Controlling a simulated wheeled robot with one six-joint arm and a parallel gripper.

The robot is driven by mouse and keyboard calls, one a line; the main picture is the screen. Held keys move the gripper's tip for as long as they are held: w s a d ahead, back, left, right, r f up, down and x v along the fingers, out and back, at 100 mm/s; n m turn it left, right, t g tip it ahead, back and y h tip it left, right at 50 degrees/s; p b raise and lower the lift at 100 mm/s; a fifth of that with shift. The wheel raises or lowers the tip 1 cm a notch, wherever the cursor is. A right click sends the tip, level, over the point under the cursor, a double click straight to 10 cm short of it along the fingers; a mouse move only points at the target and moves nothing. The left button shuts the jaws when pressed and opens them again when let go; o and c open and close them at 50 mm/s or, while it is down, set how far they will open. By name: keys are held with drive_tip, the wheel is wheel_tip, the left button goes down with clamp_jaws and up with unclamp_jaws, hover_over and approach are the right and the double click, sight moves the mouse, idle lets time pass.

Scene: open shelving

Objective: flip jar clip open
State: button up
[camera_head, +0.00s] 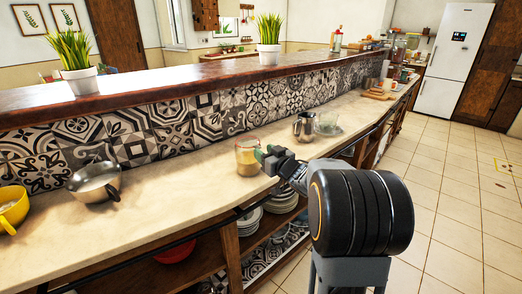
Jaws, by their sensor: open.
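A small glass jar (246,158) with pale tan contents stands upright on the cream counter (170,188), near its front edge.
A metal pitcher (304,127) and a glass bowl (328,123) stand behind and right of the jar. A metal pan (95,182) and a yellow pot (12,208) stand at the left. Stacked plates (250,220) sit on the shelf below.

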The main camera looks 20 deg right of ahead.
drive_tip(key=shift+x, duration=1.45)
clamp_jaws()
